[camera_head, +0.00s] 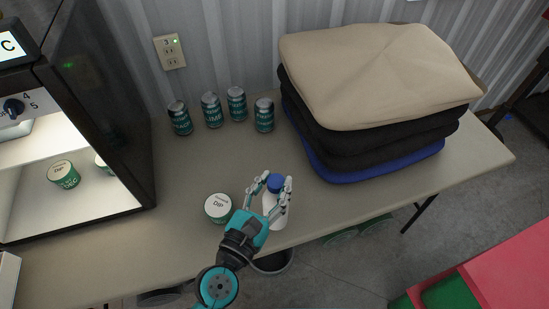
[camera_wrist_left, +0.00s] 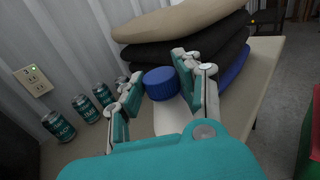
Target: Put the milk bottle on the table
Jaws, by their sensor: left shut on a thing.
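A white milk bottle (camera_head: 274,211) with a blue cap stands upright at the front edge of the beige table (camera_head: 330,215). My left gripper (camera_head: 271,186) is shut on the milk bottle, with a finger on each side just below the cap. In the left wrist view the blue cap (camera_wrist_left: 160,83) shows between the two fingers of the gripper (camera_wrist_left: 158,88). The bottle's lower part is partly hidden by my gripper, and I cannot tell whether its base touches the table. My right gripper is not in view.
A dip tub (camera_head: 217,208) stands just left of the bottle. Several cans (camera_head: 212,110) stand along the wall. A stack of folded cloths (camera_head: 375,90) fills the back right. A lit cabinet (camera_head: 75,150) stands at left. The table's right front is clear.

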